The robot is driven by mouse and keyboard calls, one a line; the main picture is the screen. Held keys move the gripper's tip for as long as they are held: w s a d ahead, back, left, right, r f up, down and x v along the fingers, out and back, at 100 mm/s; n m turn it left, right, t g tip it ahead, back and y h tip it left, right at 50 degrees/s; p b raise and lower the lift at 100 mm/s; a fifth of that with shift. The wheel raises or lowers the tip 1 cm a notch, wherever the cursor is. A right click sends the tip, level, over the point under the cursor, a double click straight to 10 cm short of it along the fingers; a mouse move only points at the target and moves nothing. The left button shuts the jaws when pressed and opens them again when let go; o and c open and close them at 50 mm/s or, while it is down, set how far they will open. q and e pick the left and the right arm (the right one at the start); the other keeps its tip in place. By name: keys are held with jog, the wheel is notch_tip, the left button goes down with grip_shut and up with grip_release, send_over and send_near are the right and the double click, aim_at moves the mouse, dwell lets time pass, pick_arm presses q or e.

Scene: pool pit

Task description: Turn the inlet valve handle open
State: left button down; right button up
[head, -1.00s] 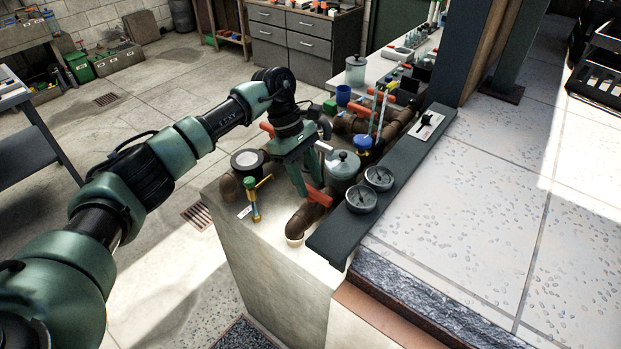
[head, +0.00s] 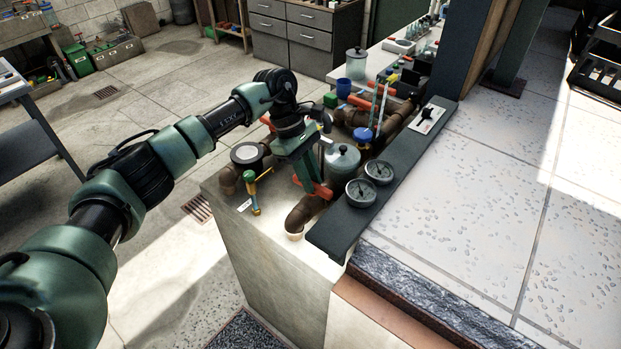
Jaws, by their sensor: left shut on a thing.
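My left gripper (head: 309,181) reaches down over the pipework on the pale stone ledge. It is shut on an orange-red handle (head: 322,191), whose ends show on both sides of the fingers. The handle sits just above a brown pipe (head: 304,212) that bends down into the ledge at the front. The fingers hide the handle's middle and the valve body under it. I cannot read any label that marks it as the inlet. My right gripper is out of view.
Close right of the gripper stand a grey-green lidded pot (head: 343,161) and two round gauges (head: 361,192) on a dark beam (head: 334,235). The tiled deck (head: 480,205) at right is clear.

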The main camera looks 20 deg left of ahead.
pick_arm(q)
jog(key=n+t+b, duration=0.1)
jog(key=n+b, duration=0.2)
jog(key=shift+s+f, duration=0.1)
jog(key=shift+f, duration=0.1)
jog(key=n+t+b, duration=0.2)
jog(key=n+b, duration=0.2)
jog(key=n, duration=0.1)
jog(key=shift+s+n, duration=0.15)
jog(key=shift+n, duration=0.25)
jog(key=n+t+b, duration=0.1)
jog(key=n+b, duration=0.1)
jog(key=n+t+y+b, duration=0.1)
jog(key=n+b, duration=0.1)
jog(key=n, duration=0.1)
jog(key=shift+d+y, duration=0.15)
jog(key=shift+y, duration=0.15)
jog(key=shift+s+r+n+y+b, duration=0.15)
jog(key=shift+n+y+b, duration=0.35)
jog(key=shift+n+b, duration=1)
jog(key=shift+r+n+t, duration=0.1)
jog(key=shift+n+t, duration=0.2)
jog(key=shift+n, duration=0.1)
jog(key=c, duration=1.3)
grip_release()
